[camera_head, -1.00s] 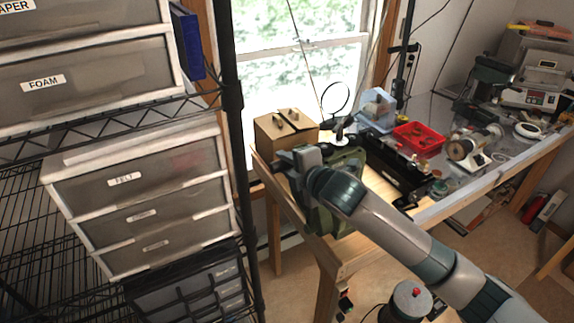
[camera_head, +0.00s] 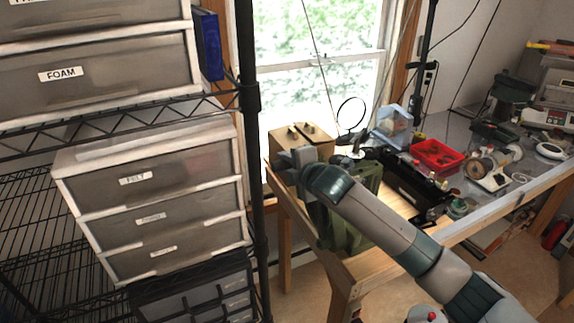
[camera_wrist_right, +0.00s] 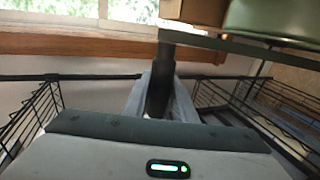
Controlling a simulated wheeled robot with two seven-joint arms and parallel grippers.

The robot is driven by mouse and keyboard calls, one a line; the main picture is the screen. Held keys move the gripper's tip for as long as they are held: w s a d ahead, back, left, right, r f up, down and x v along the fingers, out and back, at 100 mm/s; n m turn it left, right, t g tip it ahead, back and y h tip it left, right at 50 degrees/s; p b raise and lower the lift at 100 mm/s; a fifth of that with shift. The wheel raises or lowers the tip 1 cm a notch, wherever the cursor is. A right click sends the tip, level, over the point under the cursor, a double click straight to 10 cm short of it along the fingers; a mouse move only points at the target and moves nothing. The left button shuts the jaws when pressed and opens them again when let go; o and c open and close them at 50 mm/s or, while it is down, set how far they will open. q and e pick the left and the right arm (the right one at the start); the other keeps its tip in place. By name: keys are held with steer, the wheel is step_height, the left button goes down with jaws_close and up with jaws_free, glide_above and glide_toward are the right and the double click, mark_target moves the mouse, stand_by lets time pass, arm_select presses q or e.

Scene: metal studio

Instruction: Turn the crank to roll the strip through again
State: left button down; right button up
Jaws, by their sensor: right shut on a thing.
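The green rolling mill (camera_head: 362,203) stands at the left end of the workbench, partly hidden by my right arm. My right gripper (camera_head: 288,160) is at the mill's left side, its fingertips hard to make out in the head view. In the right wrist view my right gripper (camera_wrist_right: 160,95) is shut around a dark upright crank handle (camera_wrist_right: 165,55). A green part of the mill (camera_wrist_right: 270,18) shows at the upper right there. The rest of the crank is mostly hidden, and I cannot make out the strip. My left gripper is in neither view.
A cardboard box (camera_head: 305,140) stands behind my gripper. A red tray (camera_head: 437,156) and several tools fill the bench to the right. A wire shelf with drawer units (camera_head: 150,210) and its black post (camera_head: 252,150) stand close on the left.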

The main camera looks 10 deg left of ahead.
steer(key=f+b+x, duration=0.1)
steer(key=b+x, duration=0.4)
steer(key=x, duration=0.3)
steer(key=shift+d+f, duration=0.2)
steer(key=shift+f, duration=0.15)
steer(key=shift+f, duration=0.1)
